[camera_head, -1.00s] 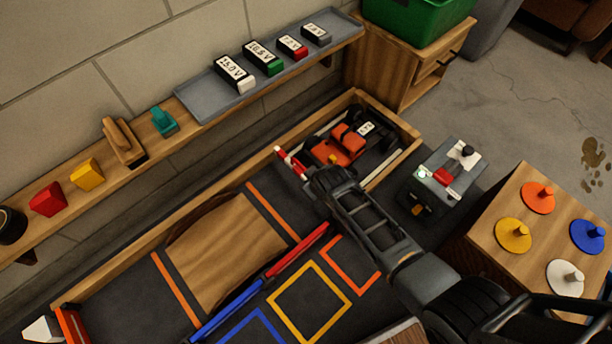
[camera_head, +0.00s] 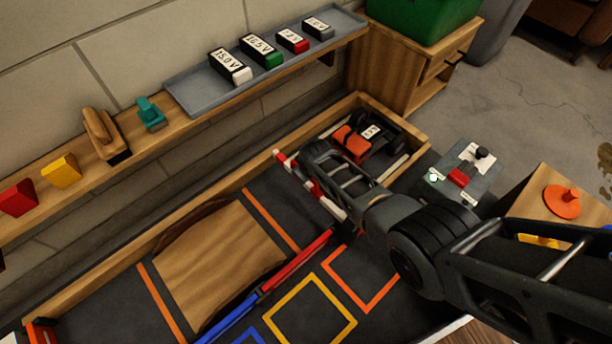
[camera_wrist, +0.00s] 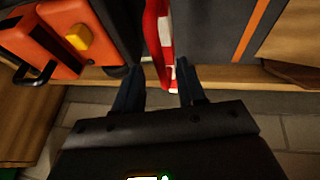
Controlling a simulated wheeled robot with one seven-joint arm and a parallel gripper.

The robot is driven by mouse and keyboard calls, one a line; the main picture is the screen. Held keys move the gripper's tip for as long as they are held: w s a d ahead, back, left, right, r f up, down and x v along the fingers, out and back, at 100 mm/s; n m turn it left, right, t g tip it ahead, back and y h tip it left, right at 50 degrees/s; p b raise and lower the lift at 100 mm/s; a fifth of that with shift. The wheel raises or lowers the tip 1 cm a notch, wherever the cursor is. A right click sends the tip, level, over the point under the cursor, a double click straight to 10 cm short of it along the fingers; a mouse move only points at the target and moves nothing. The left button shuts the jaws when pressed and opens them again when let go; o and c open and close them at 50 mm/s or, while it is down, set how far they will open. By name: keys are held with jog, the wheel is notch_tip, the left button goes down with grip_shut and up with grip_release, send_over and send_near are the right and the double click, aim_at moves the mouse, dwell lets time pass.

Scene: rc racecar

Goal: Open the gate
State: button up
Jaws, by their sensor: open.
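The gate is a red-and-white striped bar (camera_head: 313,187) lying across the track in front of the racecar's end bay. It also shows in the wrist view (camera_wrist: 160,32), reaching down between my fingers. My gripper (camera_wrist: 160,68) is open, with one dark finger on each side of the bar's end. I cannot tell whether either finger touches it. In the head view my gripper and wrist hide part of the area right of the bar. The orange-and-black racecar (camera_head: 353,143) sits in the bay behind the bar and shows as orange parts (camera_wrist: 62,38) in the wrist view.
A wooden border (camera_head: 230,187) runs along the track by the wall. A wooden ramp (camera_head: 220,255) lies left of the gate. A grey device (camera_head: 478,163) stands right of the bay. A shelf with a grey tray (camera_head: 195,90) of batteries runs along the wall.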

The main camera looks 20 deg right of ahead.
jog(key=shift+w+f+b, duration=0.2)
jog(key=shift+f+b, duration=0.1)
jog(key=shift+f, duration=0.2)
grip_shut()
dwell(0.5)
